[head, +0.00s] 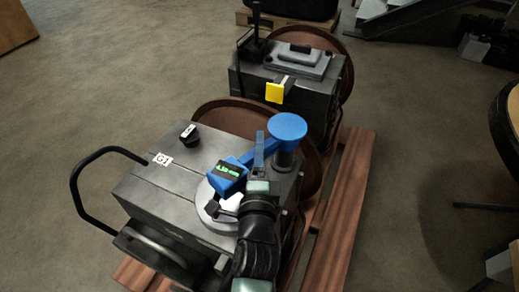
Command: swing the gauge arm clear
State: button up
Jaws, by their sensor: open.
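The gauge arm (262,152) is a blue bar. It runs from a round blue cap on a grey post (286,157) down-left to a blue gauge head (229,175) with a lit green readout. The gauge head sits over a pale round disc (214,219) on top of the near dark engine block (165,192). An upright blue-grey tab stands by the middle of the bar. My gripper (258,186) is open, just in front of the bar and right of the gauge head. Its fingers are hard to make out, and I cannot tell whether it touches the bar.
A black knob (189,134) and a "G1" label (161,159) are on the near block. A black hoop handle (75,190) stands at its left. A second block (285,88) with a yellow tag (275,92) is behind, on the wooden pallet (352,205).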

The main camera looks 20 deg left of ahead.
grip_shut()
dwell(1.3)
